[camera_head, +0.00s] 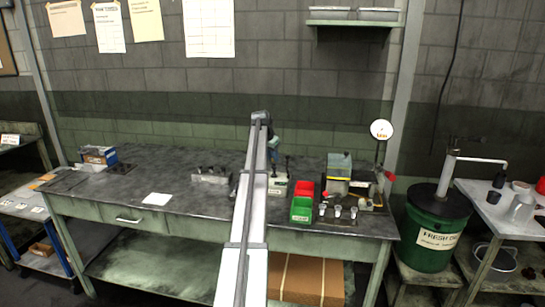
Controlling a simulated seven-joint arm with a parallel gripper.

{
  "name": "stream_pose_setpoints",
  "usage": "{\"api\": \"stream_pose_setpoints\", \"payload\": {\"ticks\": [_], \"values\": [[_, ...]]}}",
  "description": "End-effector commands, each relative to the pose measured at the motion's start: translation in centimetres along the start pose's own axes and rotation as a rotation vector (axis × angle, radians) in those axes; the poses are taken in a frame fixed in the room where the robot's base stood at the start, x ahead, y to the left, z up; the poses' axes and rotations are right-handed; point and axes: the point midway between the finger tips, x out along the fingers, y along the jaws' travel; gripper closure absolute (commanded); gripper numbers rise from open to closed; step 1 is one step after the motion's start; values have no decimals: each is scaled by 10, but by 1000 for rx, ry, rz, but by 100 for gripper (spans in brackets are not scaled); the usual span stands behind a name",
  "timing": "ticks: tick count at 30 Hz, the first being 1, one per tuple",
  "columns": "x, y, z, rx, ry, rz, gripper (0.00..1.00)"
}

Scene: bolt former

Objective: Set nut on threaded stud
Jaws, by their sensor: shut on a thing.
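My arm rises up the middle of the view and bends down at its far end over the workbench. My gripper (274,160) hangs there, small and partly behind my arm. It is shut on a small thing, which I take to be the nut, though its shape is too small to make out. Just below and to the right is a pale block (278,187) on the bench, with a thin dark upright (287,165) by it. This may be the threaded stud, but I cannot tell for sure. I cannot tell whether nut and stud touch.
A red bin (304,188) and a green bin (301,209) stand right of the block. A machine (340,167) and several small pale-topped items (338,211) are further right. A grey metal fixture (211,175) lies left of my arm.

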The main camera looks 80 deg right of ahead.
Motion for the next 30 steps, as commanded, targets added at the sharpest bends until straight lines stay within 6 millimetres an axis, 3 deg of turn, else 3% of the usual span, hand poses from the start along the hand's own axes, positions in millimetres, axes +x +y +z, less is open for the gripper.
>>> {"api": "stream_pose_setpoints", "payload": {"ticks": [30], "values": [[9,0,4,0,0,0,100]]}}
